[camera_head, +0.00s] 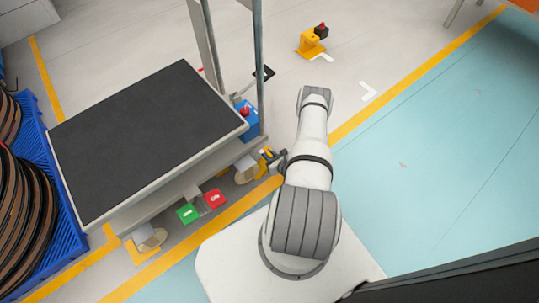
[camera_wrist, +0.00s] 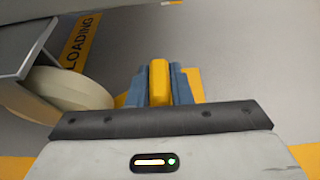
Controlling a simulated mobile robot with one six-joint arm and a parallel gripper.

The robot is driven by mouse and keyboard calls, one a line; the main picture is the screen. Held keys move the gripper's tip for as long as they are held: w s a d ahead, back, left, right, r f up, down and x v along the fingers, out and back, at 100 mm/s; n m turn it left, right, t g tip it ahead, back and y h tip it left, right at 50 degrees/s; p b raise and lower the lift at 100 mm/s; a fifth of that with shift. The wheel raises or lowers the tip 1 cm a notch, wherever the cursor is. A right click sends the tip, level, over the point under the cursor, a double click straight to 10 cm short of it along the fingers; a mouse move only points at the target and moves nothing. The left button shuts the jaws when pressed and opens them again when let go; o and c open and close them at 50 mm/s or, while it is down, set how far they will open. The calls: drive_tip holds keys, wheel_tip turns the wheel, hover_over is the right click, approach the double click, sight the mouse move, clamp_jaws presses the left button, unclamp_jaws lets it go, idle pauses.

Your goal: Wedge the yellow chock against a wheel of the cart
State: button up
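The cart (camera_head: 140,140) has a dark flat deck and stands at the left. A pale wheel (camera_head: 245,170) shows under its near right corner, and another wheel (camera_head: 150,239) under the near left corner. In the wrist view a wheel (camera_wrist: 75,90) fills the left side. My gripper (camera_head: 270,154) is low beside the right wheel. Its blue fingers (camera_wrist: 159,90) are shut on the yellow chock (camera_wrist: 159,76). A narrow strip of floor shows between wheel and fingers. The chock's lower part is hidden, so I cannot tell whether it touches the floor.
Green (camera_head: 187,213) and red (camera_head: 214,198) pedals sit at the cart's near side. A blue box with a red button (camera_head: 247,117) is by the handle posts. A blue pallet (camera_head: 60,235) with reels is left. The right floor is clear.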

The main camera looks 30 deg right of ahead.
drive_tip(key=o, duration=0.5)
drive_tip(key=shift+s+f, duration=0.1)
drive_tip(key=shift+s, duration=0.05)
wheel_tip(320, 180, up, 10)
drive_tip(key=p, duration=0.4)
idle(0.3)
